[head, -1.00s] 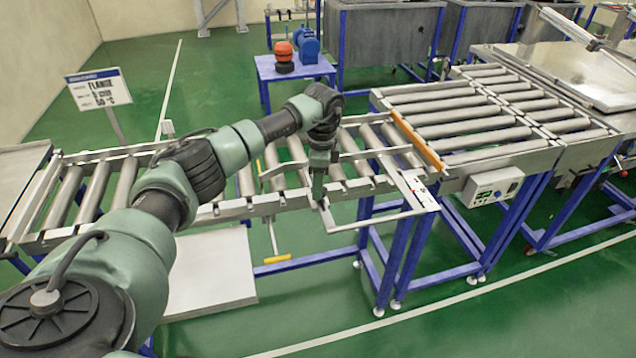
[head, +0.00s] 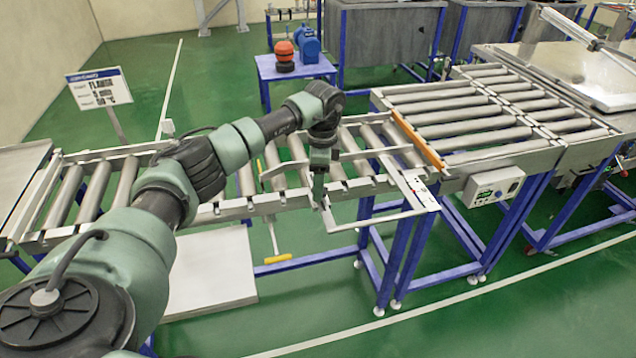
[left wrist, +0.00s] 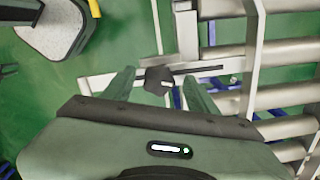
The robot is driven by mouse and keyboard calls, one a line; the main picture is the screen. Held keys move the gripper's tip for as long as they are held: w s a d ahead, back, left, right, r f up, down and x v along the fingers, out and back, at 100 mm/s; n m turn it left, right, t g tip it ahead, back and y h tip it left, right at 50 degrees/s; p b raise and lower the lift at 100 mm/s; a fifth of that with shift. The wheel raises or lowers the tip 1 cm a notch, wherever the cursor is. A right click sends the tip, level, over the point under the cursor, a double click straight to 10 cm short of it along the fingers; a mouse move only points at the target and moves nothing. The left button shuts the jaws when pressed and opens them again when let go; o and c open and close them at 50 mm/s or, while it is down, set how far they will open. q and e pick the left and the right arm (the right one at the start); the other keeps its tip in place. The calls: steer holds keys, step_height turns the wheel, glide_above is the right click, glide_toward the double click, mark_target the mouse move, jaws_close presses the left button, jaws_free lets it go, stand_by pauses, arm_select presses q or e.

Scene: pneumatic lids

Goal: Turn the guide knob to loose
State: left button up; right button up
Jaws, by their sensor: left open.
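The guide knob (left wrist: 158,80) is a small dark block on a slotted light metal bracket (left wrist: 97,83) in the left wrist view. My left gripper (left wrist: 159,88) is open, with one green finger on each side of the knob. Gaps show between the fingers and the knob in this view, and I cannot tell whether either touches. In the head view my left gripper (head: 318,190) points down at the near edge of the roller conveyor (head: 97,190). The knob cannot be made out there. My right gripper is not in view.
A guide rail (head: 345,157) runs above the rollers near my gripper. A metal frame (head: 372,221) juts out from the near side. A control box (head: 497,187) hangs at the right. A yellow-handled lever (head: 277,259) hangs below.

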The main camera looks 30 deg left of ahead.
arm_select(q)
step_height(320, 180, up, 6)
steer(key=shift+w+d+r+b, duration=0.1)
steer(key=shift+w+r+b, duration=0.1)
steer(key=shift+b, duration=0.85)
steer(key=shift+r, duration=0.6)
steer(key=shift+s, duration=0.1)
